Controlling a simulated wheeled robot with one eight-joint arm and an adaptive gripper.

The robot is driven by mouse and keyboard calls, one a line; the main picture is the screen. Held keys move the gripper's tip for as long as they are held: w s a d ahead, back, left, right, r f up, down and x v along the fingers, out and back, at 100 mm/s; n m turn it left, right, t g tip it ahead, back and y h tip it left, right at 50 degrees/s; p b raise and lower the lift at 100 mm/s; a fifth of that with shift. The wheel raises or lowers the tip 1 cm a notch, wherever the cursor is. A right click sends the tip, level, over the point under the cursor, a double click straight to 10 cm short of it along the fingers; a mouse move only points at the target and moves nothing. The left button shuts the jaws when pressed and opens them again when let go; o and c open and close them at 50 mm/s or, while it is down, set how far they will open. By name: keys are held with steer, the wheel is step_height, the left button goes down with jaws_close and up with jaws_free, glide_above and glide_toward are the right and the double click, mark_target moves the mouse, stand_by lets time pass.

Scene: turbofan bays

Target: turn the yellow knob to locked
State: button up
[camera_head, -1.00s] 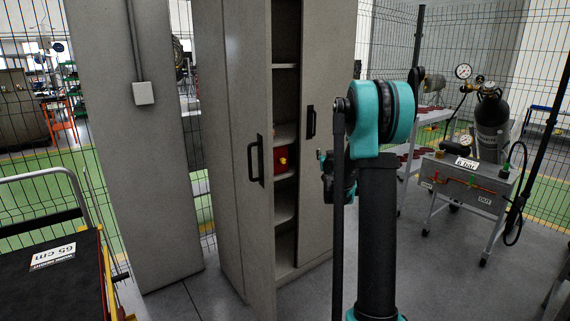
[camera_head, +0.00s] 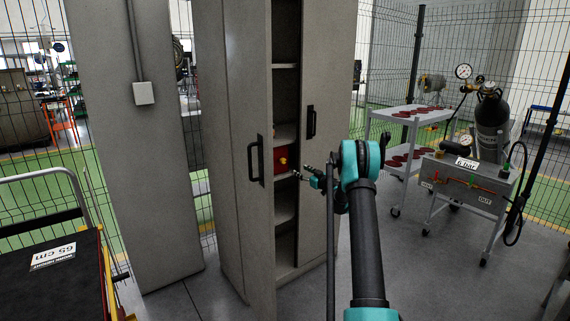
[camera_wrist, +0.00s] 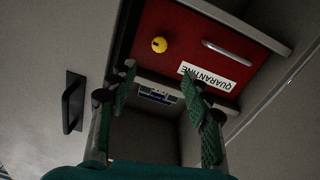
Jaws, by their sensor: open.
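The yellow knob (camera_wrist: 159,45) is on the front of a red box (camera_wrist: 185,22) labelled "QUARANTINE", in the wrist view. The box also shows in the head view (camera_head: 281,160), on a shelf inside the grey cabinet; the knob is too small there to read its position. My gripper (camera_wrist: 160,82) is open and empty. Its fingers stand apart below the knob in the wrist view and do not touch it. In the head view my gripper (camera_head: 300,176) is at the cabinet opening, just right of the red box.
The cabinet's left door (camera_head: 250,100) stands open, with a black handle (camera_head: 255,160). The right door (camera_head: 322,140) is beside my arm. A metal bar handle (camera_wrist: 226,53) is on the red box. A shelf cart (camera_head: 410,115) and a grey test unit (camera_head: 468,185) stand at the right.

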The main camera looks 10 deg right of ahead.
mark_target(284, 161)
steer(key=x, duration=1.5)
steer(key=shift+w, duration=0.25)
jaws_close()
